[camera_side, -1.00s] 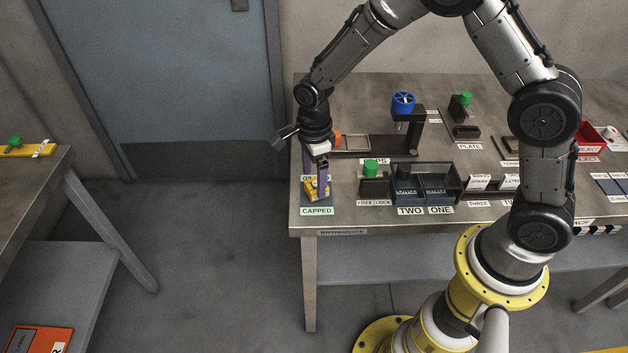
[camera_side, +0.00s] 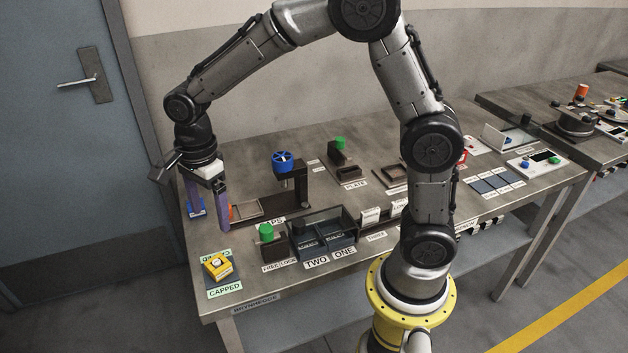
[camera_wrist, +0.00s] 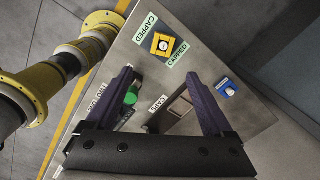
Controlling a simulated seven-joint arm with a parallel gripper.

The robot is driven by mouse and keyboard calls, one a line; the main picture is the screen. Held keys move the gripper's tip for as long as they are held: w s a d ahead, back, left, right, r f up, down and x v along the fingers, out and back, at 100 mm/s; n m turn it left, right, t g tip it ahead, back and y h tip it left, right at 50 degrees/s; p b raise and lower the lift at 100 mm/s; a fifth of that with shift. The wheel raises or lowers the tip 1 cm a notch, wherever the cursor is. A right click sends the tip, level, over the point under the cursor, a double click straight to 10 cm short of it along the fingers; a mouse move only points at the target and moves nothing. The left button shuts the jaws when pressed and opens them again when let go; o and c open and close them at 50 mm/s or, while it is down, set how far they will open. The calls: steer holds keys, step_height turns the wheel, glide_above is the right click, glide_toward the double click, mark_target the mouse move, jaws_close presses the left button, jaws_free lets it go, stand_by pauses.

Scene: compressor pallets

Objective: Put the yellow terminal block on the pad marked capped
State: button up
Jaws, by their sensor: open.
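The yellow terminal block (camera_side: 217,266) sits on the dark pad marked CAPPED (camera_side: 229,280) at the near left corner of the bench. In the wrist view the block (camera_wrist: 162,44) lies between the pad's two CAPPED labels (camera_wrist: 146,28). My gripper (camera_side: 208,215) is open and empty, its purple fingers apart. It is above the bench, behind the block and clear of it. In the wrist view the fingers (camera_wrist: 162,82) point toward the block with a gap between.
A blue block (camera_side: 196,208) is beyond the fingers near the bench's left edge. A green-knobbed lock (camera_side: 265,233) and bins marked TWO and ONE (camera_side: 325,235) stand right of the pad.

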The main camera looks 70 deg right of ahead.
steer(key=s+d+r+n+t, duration=0.2)
steer(key=s+d+r+n, duration=0.2)
steer(key=s+r+n, duration=0.55)
steer(key=s+d+n+t, duration=0.2)
steer(key=s+n+t, duration=0.1)
steer(key=s+n, duration=0.8)
steer(key=shift+s+d, duration=0.35)
steer(key=shift+s, duration=0.65)
